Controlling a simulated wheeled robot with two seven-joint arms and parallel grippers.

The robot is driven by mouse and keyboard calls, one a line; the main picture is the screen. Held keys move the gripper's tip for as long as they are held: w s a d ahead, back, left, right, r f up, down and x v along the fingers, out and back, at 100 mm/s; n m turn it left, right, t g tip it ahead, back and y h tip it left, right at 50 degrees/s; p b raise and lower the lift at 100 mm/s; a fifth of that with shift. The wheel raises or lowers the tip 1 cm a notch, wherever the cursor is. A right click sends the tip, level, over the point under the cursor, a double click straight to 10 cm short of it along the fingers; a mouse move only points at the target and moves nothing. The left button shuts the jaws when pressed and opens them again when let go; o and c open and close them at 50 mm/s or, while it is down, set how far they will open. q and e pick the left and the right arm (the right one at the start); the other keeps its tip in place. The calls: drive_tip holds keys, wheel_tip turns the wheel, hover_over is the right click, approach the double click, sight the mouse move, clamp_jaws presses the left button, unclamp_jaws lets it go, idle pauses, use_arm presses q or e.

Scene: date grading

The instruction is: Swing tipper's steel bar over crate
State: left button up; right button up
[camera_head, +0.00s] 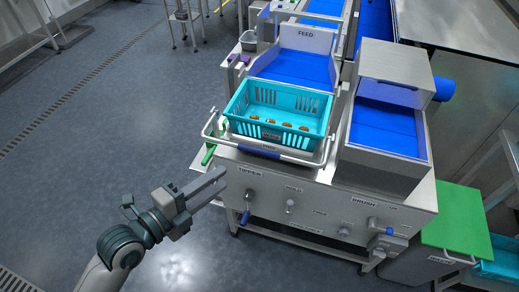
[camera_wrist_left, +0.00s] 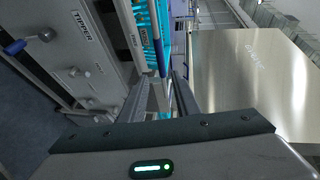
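The tipper's steel bar (camera_head: 316,163) runs along the front of the turquoise crate (camera_head: 240,126), low and in front of its rim, with a blue grip (camera_head: 272,153) in its middle. The crate stands upright on the tipper and holds several brown dates. My left gripper (camera_head: 222,180) is open and empty, to the left of and nearer than the bar, apart from it. In the left wrist view, the blue grip (camera_wrist_left: 159,57) shows beyond the gap between the fingers (camera_wrist_left: 162,92), with part of the crate (camera_wrist_left: 141,18) behind it. My right gripper is not in view.
The steel front panel (camera_head: 265,182) marked TIPPER carries knobs and a blue-handled lever (camera_head: 246,215). Behind the crate is the blue FEED chute (camera_head: 297,67). A steel housing (camera_head: 384,160) stands close on the right. Open floor (camera_head: 90,130) lies to the left.

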sight(259, 151)
use_arm(q)
drive_tip(key=p+x, duration=0.5)
drive_tip(key=x, duration=1.1)
drive_tip(key=shift+c, duration=0.5)
clamp_jaws()
